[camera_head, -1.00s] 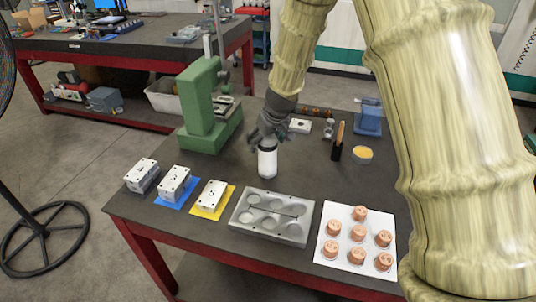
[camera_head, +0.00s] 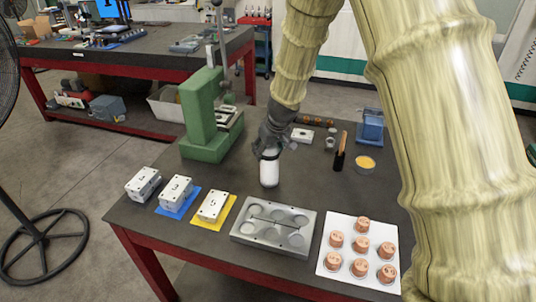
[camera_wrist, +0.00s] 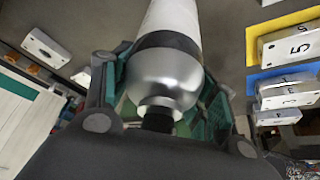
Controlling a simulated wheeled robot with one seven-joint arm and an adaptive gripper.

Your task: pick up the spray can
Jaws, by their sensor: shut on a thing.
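The spray can (camera_head: 269,172) is a white cylinder near the middle of the dark table. In the wrist view the can (camera_wrist: 166,78) shows its silver domed shoulder, a dark band and a black nozzle towards my palm. My gripper (camera_head: 270,148) comes down on it from above and is shut around its top end. In the wrist view the fingers of my gripper (camera_wrist: 165,90) lie on both sides of the shoulder. The can is about upright. I cannot tell whether its base touches the table.
A grey mould tray (camera_head: 240,231) and a white sheet (camera_head: 327,262) with several copper-coloured pieces lie in front. Numbered blocks (camera_head: 176,188) stand at the left, some on blue and yellow mats. A green press (camera_head: 204,115) stands behind left. A black holder (camera_head: 339,161) and yellow-topped tin (camera_head: 365,166) are right.

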